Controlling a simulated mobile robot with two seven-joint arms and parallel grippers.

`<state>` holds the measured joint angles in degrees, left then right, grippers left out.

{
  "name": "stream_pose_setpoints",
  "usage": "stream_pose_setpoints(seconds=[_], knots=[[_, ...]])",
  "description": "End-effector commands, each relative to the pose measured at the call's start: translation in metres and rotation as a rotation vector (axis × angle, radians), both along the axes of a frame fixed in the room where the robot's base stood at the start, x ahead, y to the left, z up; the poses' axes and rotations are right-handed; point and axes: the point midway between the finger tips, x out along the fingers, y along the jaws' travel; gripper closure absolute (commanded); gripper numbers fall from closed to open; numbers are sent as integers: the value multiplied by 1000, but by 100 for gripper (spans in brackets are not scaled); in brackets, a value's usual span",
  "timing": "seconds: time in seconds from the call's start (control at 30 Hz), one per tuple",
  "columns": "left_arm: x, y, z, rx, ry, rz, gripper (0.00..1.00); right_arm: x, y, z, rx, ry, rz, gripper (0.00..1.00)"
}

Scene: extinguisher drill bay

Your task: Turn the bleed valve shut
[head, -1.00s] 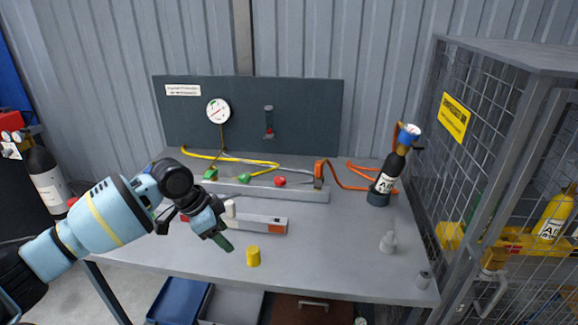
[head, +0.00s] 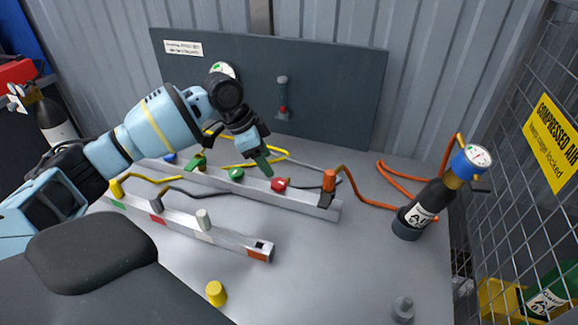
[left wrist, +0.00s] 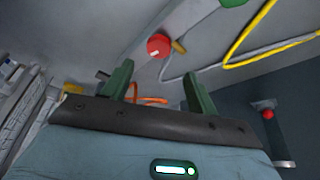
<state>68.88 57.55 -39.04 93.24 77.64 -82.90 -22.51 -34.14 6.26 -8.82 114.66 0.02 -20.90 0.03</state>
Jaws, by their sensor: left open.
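A red round knob (head: 279,185), which I take to be the bleed valve, sits on the rear grey manifold rail (head: 318,207). In the left wrist view the red knob (left wrist: 159,45) shows just beyond the fingertips, with a white mark on its face. My left gripper (head: 263,163) hangs above and slightly left of the knob, apart from it. Its green fingers (left wrist: 158,84) are spread with nothing between them. Green knobs (head: 236,174) sit further left on the same rail. My right gripper is not in view.
A black air cylinder with a gauge (head: 418,212) stands at right, joined by an orange hose (head: 358,200). A front rail (head: 228,239) with coloured patches lies nearer. A yellow cup (head: 216,293) and a grey fitting (head: 403,308) stand at the front. A mesh cage (head: 505,200) borders the right.

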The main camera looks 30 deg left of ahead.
Motion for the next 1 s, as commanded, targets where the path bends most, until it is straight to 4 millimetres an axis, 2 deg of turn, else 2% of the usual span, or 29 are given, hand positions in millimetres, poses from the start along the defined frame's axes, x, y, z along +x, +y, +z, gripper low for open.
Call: stream_pose_setpoints(seconds=[0.27, 0.7, 1.0], knots=[[1, -2, -6, -1, 1, 0, 41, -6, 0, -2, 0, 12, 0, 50], [17, -18, -61, -1, 1, 0, 41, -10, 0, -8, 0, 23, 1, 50], [20, -22, -72, 0, -1, 0, 41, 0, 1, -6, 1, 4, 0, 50]])
